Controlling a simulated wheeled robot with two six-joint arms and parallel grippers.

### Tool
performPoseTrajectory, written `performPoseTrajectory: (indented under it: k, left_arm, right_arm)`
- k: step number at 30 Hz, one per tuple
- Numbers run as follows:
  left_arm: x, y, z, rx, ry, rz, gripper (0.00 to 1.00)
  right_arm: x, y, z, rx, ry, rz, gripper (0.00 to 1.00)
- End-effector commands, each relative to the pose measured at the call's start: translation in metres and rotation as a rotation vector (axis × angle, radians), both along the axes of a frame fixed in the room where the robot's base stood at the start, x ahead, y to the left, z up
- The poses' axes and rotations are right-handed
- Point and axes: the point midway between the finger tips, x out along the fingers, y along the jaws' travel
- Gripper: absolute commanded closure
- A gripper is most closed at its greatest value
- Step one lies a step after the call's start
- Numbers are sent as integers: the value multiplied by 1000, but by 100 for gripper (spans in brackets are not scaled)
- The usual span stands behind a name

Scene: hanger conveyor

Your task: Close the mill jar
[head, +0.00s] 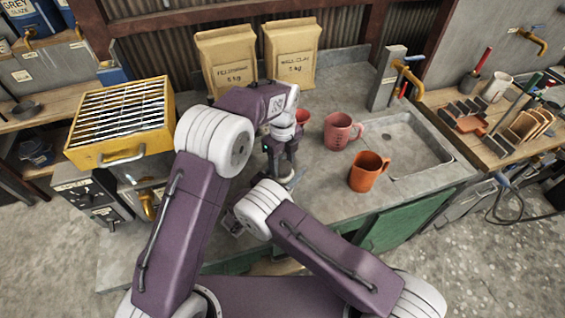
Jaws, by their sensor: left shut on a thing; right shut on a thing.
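My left gripper (284,168) points down over the grey worktop near the middle of the head view. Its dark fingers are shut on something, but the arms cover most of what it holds. I cannot make out the mill jar or its lid clearly. My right arm comes in from the lower right and bends at a white joint just below the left gripper.
A pink jug (339,132) and an orange mug (367,173) stand right of the grippers, beside a sink (408,148). Two paper bags (228,62) (293,55) stand at the back. A yellow grated box (120,150) is at left. A small orange vessel (302,116) shows behind my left wrist.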

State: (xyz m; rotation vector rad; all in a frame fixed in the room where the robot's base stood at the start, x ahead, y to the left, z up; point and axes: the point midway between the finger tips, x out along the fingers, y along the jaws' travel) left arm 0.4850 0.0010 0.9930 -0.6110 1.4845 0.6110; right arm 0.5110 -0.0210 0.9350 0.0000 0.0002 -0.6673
Motion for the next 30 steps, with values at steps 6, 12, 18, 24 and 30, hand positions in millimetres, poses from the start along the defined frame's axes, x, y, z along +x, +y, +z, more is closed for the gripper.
performPoseTrajectory:
  k: [6,12,18,24,30]
  left_arm:
    - [1,0,0,0,-1,-597,94]
    - [1,0,0,0,-2,-804,94]
    - [1,0,0,0,-2,-811,94]
    - [1,0,0,0,-2,-810,27]
    - [1,0,0,0,-1,-809,27]
  right_arm:
    - [0,0,0,0,1,0,100]
    - [0,0,0,0,1,-1,100]
    - [0,0,0,0,1,-1,100]
    - [0,0,0,0,1,-1,100]
    - [0,0,0,0,1,-1,100]
